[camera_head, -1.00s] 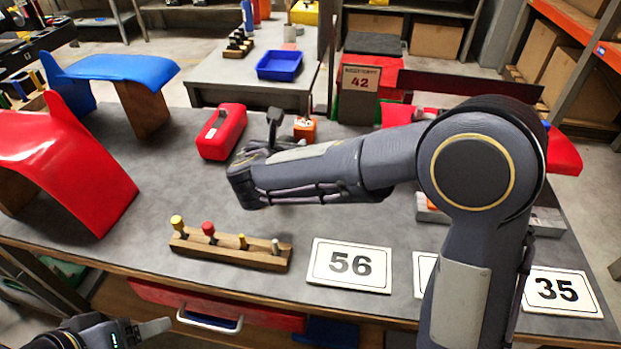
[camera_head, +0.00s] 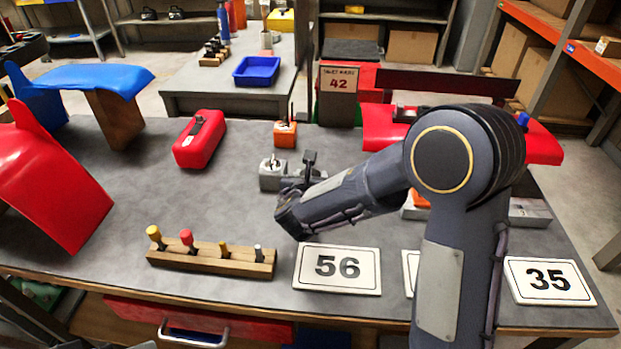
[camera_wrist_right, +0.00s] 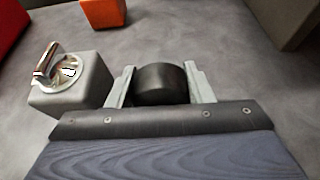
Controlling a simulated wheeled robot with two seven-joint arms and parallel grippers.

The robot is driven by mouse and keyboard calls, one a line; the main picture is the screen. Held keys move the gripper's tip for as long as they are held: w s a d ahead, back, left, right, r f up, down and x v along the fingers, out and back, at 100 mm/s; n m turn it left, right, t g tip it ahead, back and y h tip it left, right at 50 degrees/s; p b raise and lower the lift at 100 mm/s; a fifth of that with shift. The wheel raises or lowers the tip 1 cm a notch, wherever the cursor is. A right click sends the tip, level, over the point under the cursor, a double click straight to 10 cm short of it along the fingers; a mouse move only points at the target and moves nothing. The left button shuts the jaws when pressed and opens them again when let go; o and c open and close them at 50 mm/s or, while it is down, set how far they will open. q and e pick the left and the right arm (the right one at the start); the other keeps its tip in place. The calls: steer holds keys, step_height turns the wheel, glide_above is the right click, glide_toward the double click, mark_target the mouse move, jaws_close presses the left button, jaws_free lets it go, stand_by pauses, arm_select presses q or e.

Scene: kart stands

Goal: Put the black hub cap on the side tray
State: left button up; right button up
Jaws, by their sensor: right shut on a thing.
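The black hub cap (camera_wrist_right: 161,84) is a dark round piece between the two grey fingers of my right gripper (camera_wrist_right: 160,88) in the right wrist view. The gripper is shut on it. In the head view my right gripper (camera_head: 309,165) is over the middle of the grey workbench, and the arm hides much of it. I cannot tell the cap's height above the bench. A blue tray (camera_head: 256,71) stands on a separate bench at the back. A grey tray-like piece (camera_head: 530,213) lies at the right, partly behind my arm. I cannot tell which is the side tray. My left gripper is out of view.
A grey block with a silver top (camera_head: 272,174) stands close left of my right gripper. An orange block (camera_head: 285,134) and a red canister (camera_head: 199,139) are behind it. A peg rack (camera_head: 210,260) and number plate 56 (camera_head: 338,268) lie along the front edge.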

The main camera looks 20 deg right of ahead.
steer(key=o, duration=1.1)
